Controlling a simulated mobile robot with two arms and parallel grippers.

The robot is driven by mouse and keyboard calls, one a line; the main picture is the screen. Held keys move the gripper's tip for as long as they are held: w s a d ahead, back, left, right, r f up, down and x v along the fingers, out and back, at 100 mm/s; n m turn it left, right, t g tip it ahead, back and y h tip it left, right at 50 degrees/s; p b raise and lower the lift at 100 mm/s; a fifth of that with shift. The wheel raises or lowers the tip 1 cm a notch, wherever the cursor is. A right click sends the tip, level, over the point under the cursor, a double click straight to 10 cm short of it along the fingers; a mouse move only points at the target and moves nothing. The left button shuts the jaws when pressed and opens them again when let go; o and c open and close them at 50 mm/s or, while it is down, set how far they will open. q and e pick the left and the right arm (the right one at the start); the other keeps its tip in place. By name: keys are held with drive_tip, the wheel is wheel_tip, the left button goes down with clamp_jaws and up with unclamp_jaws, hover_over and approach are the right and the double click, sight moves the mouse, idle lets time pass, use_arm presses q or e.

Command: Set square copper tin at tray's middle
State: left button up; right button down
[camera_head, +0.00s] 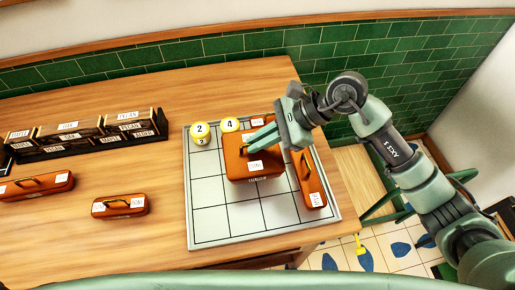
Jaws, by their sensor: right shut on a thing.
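The square copper tin (253,163) is a large orange-brown box with a pale label. It is over the upper middle of the tray (212,216), a grey board ruled into squares. My right gripper (266,134) comes in from the right and is shut on the tin at its top. I cannot tell whether the tin touches the tray. A long narrow copper tin (312,185) lies along the tray's right side. My left gripper is not in view.
Copper tins (120,206) (36,186) and a dark labelled rack (85,135) are on the table's left. The tray's front squares are clear.

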sight(263, 151)
wheel_tip(263, 151, down, 4)
drive_tip(key=shift+r+p, duration=0.1)
drive_tip(key=shift+p, duration=0.35)
drive_tip(key=shift+f, duration=0.4)
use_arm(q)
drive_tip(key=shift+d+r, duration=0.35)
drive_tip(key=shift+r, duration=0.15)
use_arm(e)
drive_tip(key=shift+f, duration=0.1)
drive_tip(key=c, duration=1.5)
unclamp_jaws()
drive_tip(key=shift+c, duration=0.2)
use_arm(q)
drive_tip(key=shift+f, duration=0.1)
